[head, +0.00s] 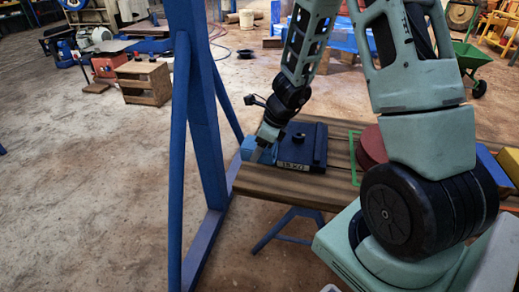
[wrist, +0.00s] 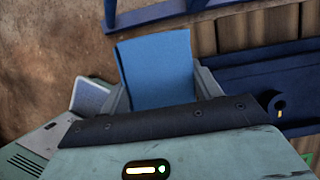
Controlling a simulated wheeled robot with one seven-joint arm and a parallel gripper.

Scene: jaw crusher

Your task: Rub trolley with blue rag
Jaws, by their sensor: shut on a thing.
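My gripper (head: 264,146) is low over the left end of the wooden bench. It is shut on a blue rag (wrist: 155,68), which stands out between the two fingers in the wrist view. In the head view the rag (head: 247,149) shows as a lighter blue patch beside the fingers. A dark blue metal piece with a white label (head: 302,146), perhaps the trolley, lies on the bench just right of the gripper. It also shows at the right of the wrist view (wrist: 262,84). I cannot tell whether the rag touches it.
The slatted wooden bench (head: 290,185) also holds a red round thing (head: 370,147), partly behind my arm. A blue steel frame (head: 198,110) stands close at the bench's left. A green wheelbarrow (head: 472,57) stands at the back right. The floor at left is mostly clear.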

